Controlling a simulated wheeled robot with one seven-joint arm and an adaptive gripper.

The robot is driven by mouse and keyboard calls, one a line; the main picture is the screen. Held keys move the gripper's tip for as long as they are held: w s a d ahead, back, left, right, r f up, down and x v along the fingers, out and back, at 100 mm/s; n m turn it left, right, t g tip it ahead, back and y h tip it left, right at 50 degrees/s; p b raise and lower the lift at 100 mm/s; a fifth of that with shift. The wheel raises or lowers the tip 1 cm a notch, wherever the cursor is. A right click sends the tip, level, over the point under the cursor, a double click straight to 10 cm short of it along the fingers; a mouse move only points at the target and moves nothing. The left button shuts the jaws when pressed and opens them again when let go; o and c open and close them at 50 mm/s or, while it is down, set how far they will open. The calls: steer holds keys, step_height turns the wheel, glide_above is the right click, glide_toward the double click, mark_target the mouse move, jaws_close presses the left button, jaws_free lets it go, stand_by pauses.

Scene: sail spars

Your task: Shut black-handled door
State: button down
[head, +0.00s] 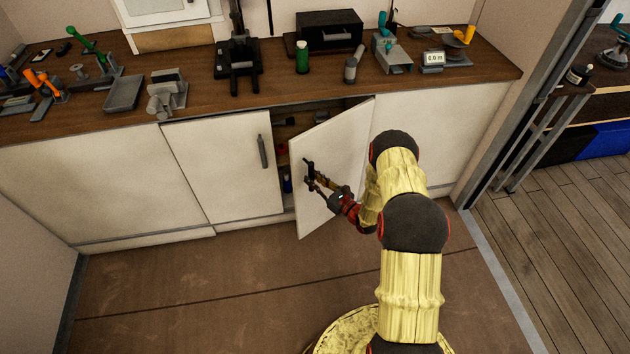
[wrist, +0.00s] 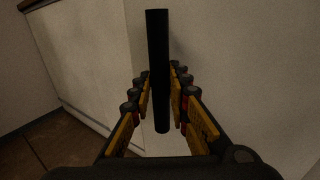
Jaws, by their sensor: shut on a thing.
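The white cabinet door (head: 339,142) stands partly open, swung out from the cabinet front, with dark shelf space showing at its left. Its black handle (wrist: 158,70) runs upright through the middle of the wrist view. My gripper (head: 312,177) reaches the handle from the right in the head view. In the wrist view the yellow-padded fingers (wrist: 160,100) sit on both sides of the handle, closed around its lower part. The exact contact between pads and handle is hard to see in the dark picture.
A shut white door with a grey handle (head: 262,151) is left of the opening. Small items stand inside the cabinet. The wooden counter (head: 205,87) above carries tools, a green bottle (head: 302,57) and a black box (head: 330,30). The brown floor (head: 190,290) in front is clear.

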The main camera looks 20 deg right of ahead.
mark_target(304, 170)
steer(key=shift+b+x, duration=1.9)
steer(key=shift+x, duration=2.45)
steer(key=shift+d, duration=0.1)
steer(key=c, duration=1.6)
jaws_free()
steer(key=shift+w, duration=0.1)
steer(key=shift+d, duration=0.1)
steer(key=v, duration=1.2)
